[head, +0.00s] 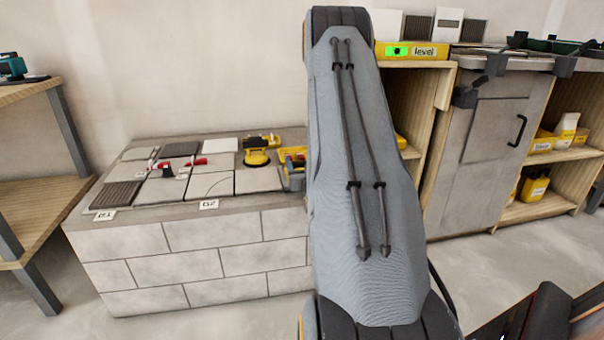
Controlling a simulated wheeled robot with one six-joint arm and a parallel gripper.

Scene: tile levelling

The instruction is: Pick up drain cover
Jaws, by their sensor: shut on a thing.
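A dark ribbed plate (115,195), which looks like a drain cover, lies at the front left corner of the tiled block top (130,217). Two other ribbed grey plates, a left one (417,27) and a right one (473,31), stand on the shelf top at the back; I cannot tell which plate is the drain cover meant. My own arm rises through the middle of the view and hides what is behind it. My gripper is not in sight, nor is anything it may hold.
Pale tiles (174,189), red-handled pieces (195,162) and a yellow tool (257,152) lie on the block. A yellow level (412,50) lies on the wooden shelf at the back. A wooden rack (45,190) stands at left. The floor in front is clear.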

